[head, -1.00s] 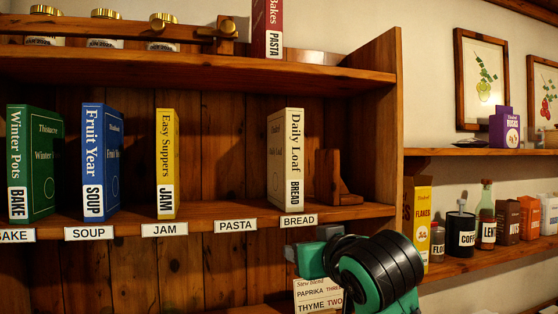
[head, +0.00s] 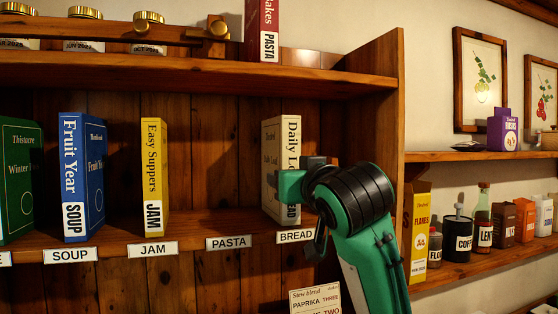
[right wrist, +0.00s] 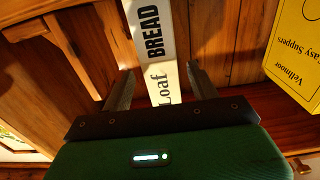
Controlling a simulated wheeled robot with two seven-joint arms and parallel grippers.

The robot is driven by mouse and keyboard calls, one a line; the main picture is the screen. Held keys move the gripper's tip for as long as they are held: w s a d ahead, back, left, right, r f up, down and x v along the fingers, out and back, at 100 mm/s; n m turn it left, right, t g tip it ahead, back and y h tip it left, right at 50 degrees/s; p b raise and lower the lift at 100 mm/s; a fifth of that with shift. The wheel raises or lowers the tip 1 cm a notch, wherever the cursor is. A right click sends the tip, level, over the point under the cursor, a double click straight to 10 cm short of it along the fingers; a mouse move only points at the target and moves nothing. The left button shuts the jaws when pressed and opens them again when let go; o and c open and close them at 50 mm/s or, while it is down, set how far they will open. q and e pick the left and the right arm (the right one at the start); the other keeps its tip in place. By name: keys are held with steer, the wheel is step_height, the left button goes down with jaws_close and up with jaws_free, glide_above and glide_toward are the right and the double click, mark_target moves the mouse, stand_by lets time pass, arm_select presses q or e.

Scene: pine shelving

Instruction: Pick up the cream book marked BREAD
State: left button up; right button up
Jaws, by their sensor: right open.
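The cream book marked BREAD, titled Daily Loaf (head: 272,150), stands upright on the shelf above the BREAD tag. My right arm covers part of its spine in the head view. In the right wrist view its spine (right wrist: 147,20) appears upside down between the fingers of my right gripper (right wrist: 160,80). The gripper is open, with a gap on each side of the spine; I cannot tell how far the fingers reach along the book. In the head view the fingertips are hidden. My left gripper is not in view.
The yellow JAM book (head: 153,175) stands to the left of the cream book, also visible in the wrist view (right wrist: 300,55). The blue SOUP book (head: 82,175) is farther left. The space above the PASTA tag (head: 229,242) is empty. A red PASTA book (head: 269,42) stands on the upper shelf.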

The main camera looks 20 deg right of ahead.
steer(key=shift+w+a+r+p, duration=0.1)
steer(key=shift+w+r+p, duration=0.05)
steer(key=shift+w+p, duration=0.9)
steer(key=shift+w+a+r+p, duration=0.1)
steer(key=shift+w+r+p, duration=0.05)
steer(key=shift+w+p, duration=0.9)
steer(key=shift+w+f, duration=0.15)
steer(key=shift+w, duration=0.55)
steer(key=shift+c, duration=0.2)
jaws_close()
steer(key=shift+r, duration=0.2)
steer(key=shift+r+b, duration=1.4)
steer(key=shift+r, duration=0.15)
steer(key=s+b, duration=0.7)
steer(key=s, duration=1.1)
steer(key=shift+d, duration=0.25)
